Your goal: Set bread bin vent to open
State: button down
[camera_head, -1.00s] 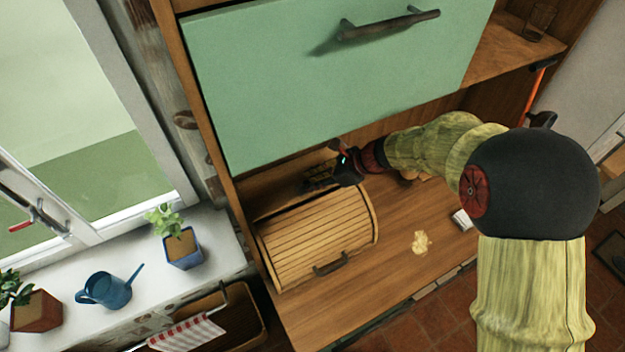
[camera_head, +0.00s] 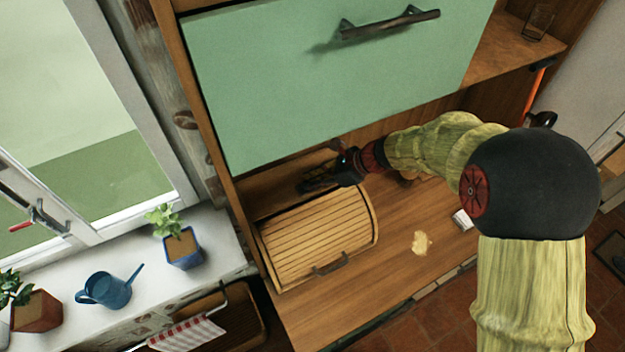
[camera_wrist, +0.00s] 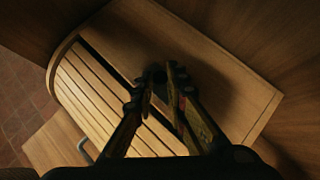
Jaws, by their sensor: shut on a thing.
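The wooden bread bin (camera_head: 312,236) with a slatted roll front stands on the counter under the green cabinet door; its dark handle (camera_head: 331,264) is at the lower front. In the wrist view the bin's slats (camera_wrist: 100,98) lie at left and its flat top (camera_wrist: 222,82) at right. My gripper (camera_head: 312,184) is at the top rear of the bin. In the wrist view my gripper (camera_wrist: 161,84) has its fingers close together around a small dark piece (camera_wrist: 155,72) on the bin's top, probably the vent's knob. The fingers largely hide it, so the vent's setting cannot be told.
The green cabinet door (camera_head: 330,75) hangs closely above my arm. The wooden counter (camera_head: 385,275) is mostly free in front, with a pale patch (camera_head: 422,243) and a small white box (camera_head: 462,219). A window sill with plants and a blue watering can (camera_head: 105,290) is at left.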

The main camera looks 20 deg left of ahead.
aim_at(300, 194)
jog(key=s+a, duration=0.2)
jog(key=s, duration=0.1)
jog(key=shift+s+a, duration=0.2)
jog(key=shift+a, duration=0.15)
jog(key=shift+w, duration=0.1)
jog(key=shift+d, duration=0.1)
jog(key=c, duration=1.8)
grip_release()
jog(key=shift+o, duration=0.2)
jog(key=s+v, duration=0.1)
jog(key=v, duration=1.1)
jog(key=shift+w, duration=0.5)
